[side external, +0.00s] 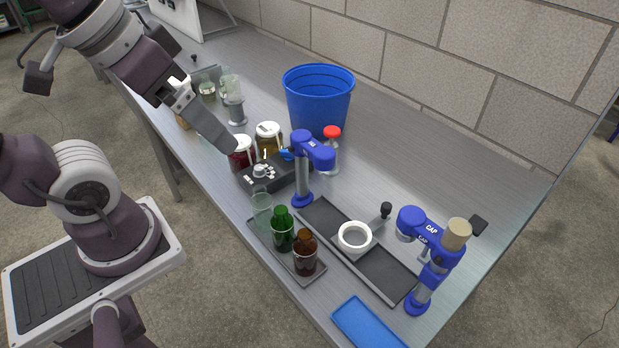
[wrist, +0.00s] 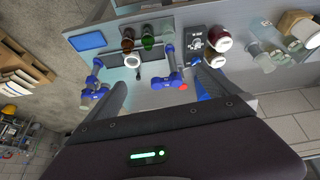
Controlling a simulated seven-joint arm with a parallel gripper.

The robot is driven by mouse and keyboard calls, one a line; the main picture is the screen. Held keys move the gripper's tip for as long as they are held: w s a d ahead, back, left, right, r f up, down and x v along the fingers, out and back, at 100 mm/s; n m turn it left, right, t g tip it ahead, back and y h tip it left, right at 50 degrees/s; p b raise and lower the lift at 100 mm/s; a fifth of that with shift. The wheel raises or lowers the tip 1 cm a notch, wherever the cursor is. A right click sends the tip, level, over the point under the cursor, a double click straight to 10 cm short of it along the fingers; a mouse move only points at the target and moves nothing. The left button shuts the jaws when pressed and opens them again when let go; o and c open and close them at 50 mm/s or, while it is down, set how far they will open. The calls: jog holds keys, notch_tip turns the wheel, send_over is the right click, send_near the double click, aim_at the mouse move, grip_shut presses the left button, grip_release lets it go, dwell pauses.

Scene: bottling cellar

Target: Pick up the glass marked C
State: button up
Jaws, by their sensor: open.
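Several clear glasses stand in a group toward the back left of the bench, among them a glass (side external: 207,92), a second glass (side external: 229,86) and a glass (side external: 235,112) nearer the front. The group also shows at the right of the wrist view, with one glass (wrist: 290,42) near a tan block. No letter C can be read on any glass, so I cannot tell which one is marked C. My gripper (wrist: 162,76) is open and empty. It hangs above the bench near the jars and glasses in the side view (side external: 228,110).
Red (side external: 242,158) and amber (side external: 268,142) jars stand beside a black device (side external: 262,176). A blue bucket (side external: 318,98) stands behind. Clear, green and brown bottles (side external: 305,260) stand on a dark tray.

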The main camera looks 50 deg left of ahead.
jog(key=shift+s+d+f+m, duration=0.3)
jog(key=shift+s+f+m, duration=0.15)
jog(key=shift+s, duration=0.2)
jog(key=c, duration=0.5)
jog(key=shift+o, duration=0.2)
